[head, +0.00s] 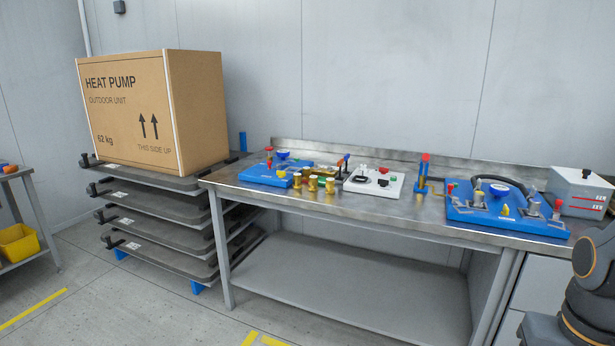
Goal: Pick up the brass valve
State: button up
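Several small brass-coloured pieces stand in a row near the front edge of the steel workbench (370,207). My arm shows at the lower right edge, but my gripper is out of view.
A blue station (268,178) stands left of the brass pieces, a white station (374,181) right. Further right are a red-and-blue post (423,174), a large blue station (506,212) and a grey box (578,192). A heat pump carton (150,110) sits on stacked pallets. Floor in front is clear.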

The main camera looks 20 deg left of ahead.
aim_at(306, 172)
jog(key=u, duration=0.6)
jog(key=i, duration=0.6)
jog(key=u, duration=0.7)
jog(key=i, duration=0.7)
jog(key=z, duration=0.55)
jog(key=i, duration=0.8)
jog(key=z, duration=0.1)
